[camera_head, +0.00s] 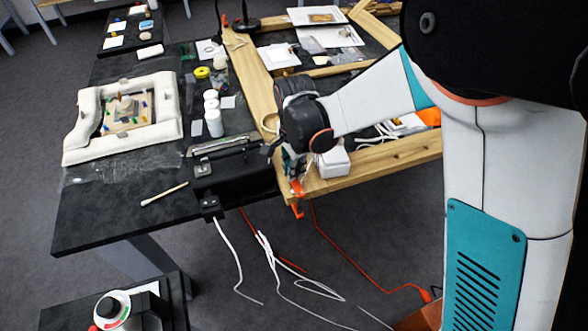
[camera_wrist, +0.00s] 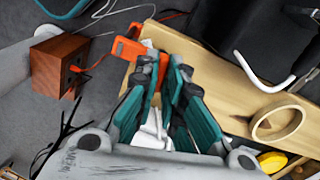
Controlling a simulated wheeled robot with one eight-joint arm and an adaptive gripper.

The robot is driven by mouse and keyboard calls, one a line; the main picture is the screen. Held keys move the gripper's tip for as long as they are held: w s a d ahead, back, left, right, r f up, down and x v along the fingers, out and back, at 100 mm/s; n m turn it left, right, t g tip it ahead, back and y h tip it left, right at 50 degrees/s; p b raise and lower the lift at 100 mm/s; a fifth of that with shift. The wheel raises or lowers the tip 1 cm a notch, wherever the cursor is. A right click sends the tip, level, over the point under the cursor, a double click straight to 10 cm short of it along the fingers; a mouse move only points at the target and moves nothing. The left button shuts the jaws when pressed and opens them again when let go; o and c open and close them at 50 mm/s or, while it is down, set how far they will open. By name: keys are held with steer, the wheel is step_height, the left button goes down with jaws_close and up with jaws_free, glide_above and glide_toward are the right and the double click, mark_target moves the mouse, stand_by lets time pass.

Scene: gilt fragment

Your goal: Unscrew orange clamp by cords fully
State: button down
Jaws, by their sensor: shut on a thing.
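The orange clamp (camera_head: 298,188) sits on the near corner of the wooden frame (camera_head: 375,158), and its lower end hangs below the frame's edge. It also shows in the wrist view (camera_wrist: 128,49), at the edge of the wood. My gripper (camera_head: 292,176) reaches down to it from above. In the wrist view, the teal fingers of my gripper (camera_wrist: 163,62) are close together at the clamp, with a bit of orange between their tips. The gripper is shut on the clamp, whose gripped part is mostly hidden. Cords (camera_head: 275,260) run over the floor below the clamp.
A white box (camera_head: 333,163) stands on the frame just right of my gripper. A black case (camera_head: 235,172) lies left of it at the table's edge. White bottles (camera_head: 214,122) and a padded white frame (camera_head: 78,140) stand farther left. A wooden ring (camera_wrist: 277,122) lies nearby.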

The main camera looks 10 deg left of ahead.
steer(key=n+b, duration=0.1)
steer(key=n, duration=0.3)
steer(key=shift+n, duration=0.3)
steer(key=n, duration=0.3)
steer(key=shift+n, duration=0.4)
steer(key=n+b, duration=0.1)
steer(key=n, duration=0.2)
steer(key=shift+n, duration=2.1)
steer(key=c, duration=1.7)
jaws_free()
